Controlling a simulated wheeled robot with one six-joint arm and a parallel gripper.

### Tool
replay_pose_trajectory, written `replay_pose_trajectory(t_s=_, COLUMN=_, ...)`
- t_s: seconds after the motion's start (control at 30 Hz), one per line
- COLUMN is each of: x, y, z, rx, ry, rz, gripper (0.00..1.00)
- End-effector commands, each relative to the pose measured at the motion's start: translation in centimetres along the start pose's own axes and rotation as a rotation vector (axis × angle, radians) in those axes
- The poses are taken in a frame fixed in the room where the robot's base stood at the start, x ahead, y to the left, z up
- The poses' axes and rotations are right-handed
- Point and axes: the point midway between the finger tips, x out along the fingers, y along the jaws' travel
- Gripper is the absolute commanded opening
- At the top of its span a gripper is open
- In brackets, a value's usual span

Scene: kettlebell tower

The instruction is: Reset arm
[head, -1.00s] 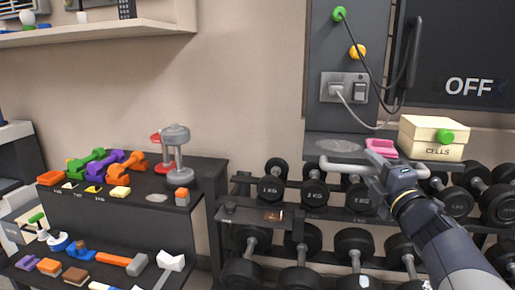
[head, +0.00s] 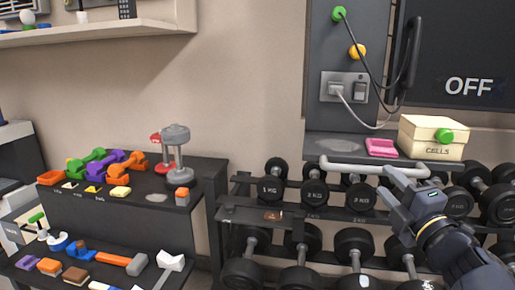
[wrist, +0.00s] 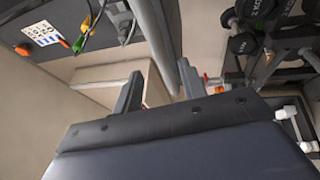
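My gripper (head: 396,197) is at the right of the head view, in front of the dumbbell rack. In the wrist view my gripper (wrist: 160,90) shows two dark fingers standing apart, with nothing held between them. The grey kettlebell-like stack (head: 176,148) stands upright on the dark stand at left, far from my gripper. My forearm runs down to the lower right corner of the head view.
A dumbbell rack (head: 318,213) lies behind my gripper, with a light grey bar (head: 350,169) near its top. A pink item (head: 381,148) and a cream box (head: 428,139) sit above. Coloured dumbbells (head: 127,172) and tools lie on the left stand.

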Motion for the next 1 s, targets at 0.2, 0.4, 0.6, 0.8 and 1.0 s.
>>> replay_pose_trajectory(t_s=0.2, x=3.9, y=-0.1, z=-0.1, rx=0.003, ry=0.005, rz=-0.002, gripper=0.40)
replay_pose_trajectory(t_s=0.4, x=7.6, y=-0.2, z=-0.1, rx=0.004, ry=0.004, rz=-0.005, gripper=0.40)
replay_pose_trajectory(t_s=0.6, x=7.0, y=-0.1, z=-0.1, rx=0.003, ry=0.000, rz=-0.005, gripper=0.40)
replay_pose_trajectory(t_s=0.8, x=8.6, y=-0.5, z=0.5, rx=0.003, ry=0.000, rz=-0.004, gripper=0.40)
replay_pose_trajectory(t_s=1.0, x=8.8, y=-0.6, z=0.7, rx=0.001, ry=-0.001, rz=-0.004, gripper=0.40)
